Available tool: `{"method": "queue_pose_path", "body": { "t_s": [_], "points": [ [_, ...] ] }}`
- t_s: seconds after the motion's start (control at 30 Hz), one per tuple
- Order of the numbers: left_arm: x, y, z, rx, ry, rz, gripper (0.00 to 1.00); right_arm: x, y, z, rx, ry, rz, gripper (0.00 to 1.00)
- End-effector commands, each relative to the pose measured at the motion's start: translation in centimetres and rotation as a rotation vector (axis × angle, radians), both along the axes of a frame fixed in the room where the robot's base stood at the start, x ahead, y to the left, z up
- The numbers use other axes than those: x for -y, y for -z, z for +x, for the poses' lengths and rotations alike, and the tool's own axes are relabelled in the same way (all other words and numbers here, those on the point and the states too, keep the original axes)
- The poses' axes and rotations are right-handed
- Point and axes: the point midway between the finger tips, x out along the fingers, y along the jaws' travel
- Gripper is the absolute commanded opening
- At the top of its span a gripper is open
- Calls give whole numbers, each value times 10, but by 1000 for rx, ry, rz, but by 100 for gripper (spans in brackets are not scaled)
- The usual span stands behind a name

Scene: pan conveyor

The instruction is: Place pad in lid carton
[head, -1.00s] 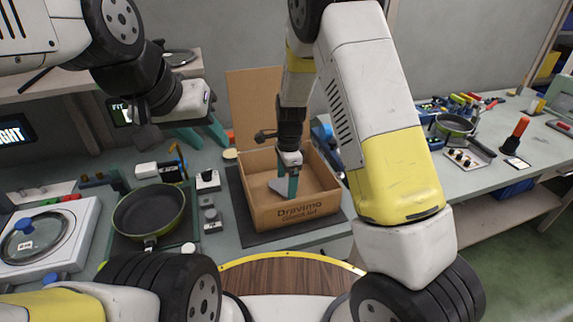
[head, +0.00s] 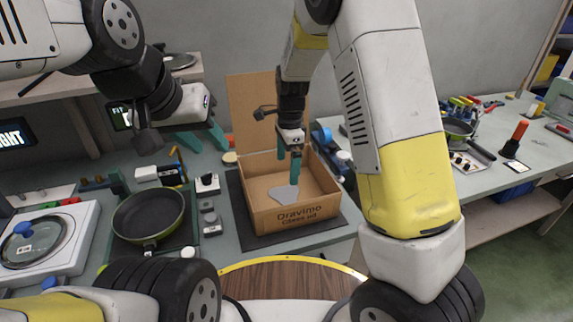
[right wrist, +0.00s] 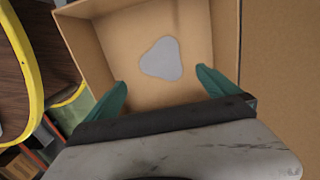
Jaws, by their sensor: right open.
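The open cardboard carton (head: 262,221) stands on a dark mat, its flap raised at the back. The grey pad (head: 279,199) lies flat on the carton floor; it also shows in the right wrist view (right wrist: 161,59). My right gripper (head: 289,175) is open and empty above the carton, apart from the pad, with its fingers (right wrist: 160,88) spread in the right wrist view. My left gripper (head: 203,137) is open and empty over the back of the left bench, left of the carton.
A dark pan (head: 149,214) is left of the carton, and a glass lid (head: 32,243) lies on a white stand at far left. Small parts (head: 209,217) sit between pan and carton. The carton's raised flap (head: 253,108) stands behind it. A right bench holds tools and another pan (head: 457,131).

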Motion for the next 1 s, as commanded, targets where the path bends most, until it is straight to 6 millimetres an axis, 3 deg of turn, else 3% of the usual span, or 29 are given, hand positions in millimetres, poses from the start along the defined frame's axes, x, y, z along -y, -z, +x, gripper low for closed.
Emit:
{"method": "queue_pose_path", "body": {
  "t_s": [0.13,0.37,0.53,0.8,1.0],
  "points": [
    [0,0,0,0,0,0,36,1,-29,1,3,0,2,100],
    [0,0,0,0,0,0,36,4,-51,0,4,-7,6,100],
    [0,0,0,0,0,0,36,24,-86,-16,51,-120,72,100],
    [0,0,0,0,0,0,36,82,-169,-85,285,-543,154,100],
    [0,0,0,0,0,0,36,116,-206,-150,487,-876,60,100]
  ]
}}
